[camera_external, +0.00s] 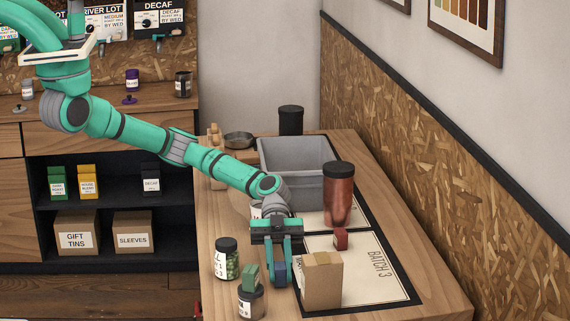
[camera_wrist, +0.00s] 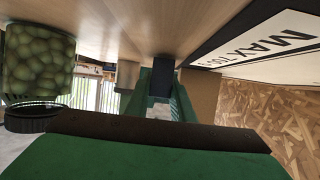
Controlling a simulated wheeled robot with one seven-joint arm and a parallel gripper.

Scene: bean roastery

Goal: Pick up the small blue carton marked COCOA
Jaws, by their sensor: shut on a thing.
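The small blue carton (camera_external: 280,273) stands near the front of the wooden table, left of a cardboard box. My gripper (camera_external: 279,266) points down and is shut on it, one finger on each side. In the wrist view, which shows the table at the top, the dark blue carton (camera_wrist: 163,77) sits between the green fingers (camera_wrist: 163,92). Its COCOA marking cannot be read in either view. I cannot tell whether it still touches the table.
The cardboard box (camera_external: 322,281) stands close on the right. A jar of green beans (camera_external: 226,262), a dark-lidded jar (camera_external: 251,304) and a green carton (camera_external: 249,276) are on the left. Behind are a red carton (camera_external: 341,239), a tall reddish jar (camera_external: 338,203) and a grey bin (camera_external: 290,187).

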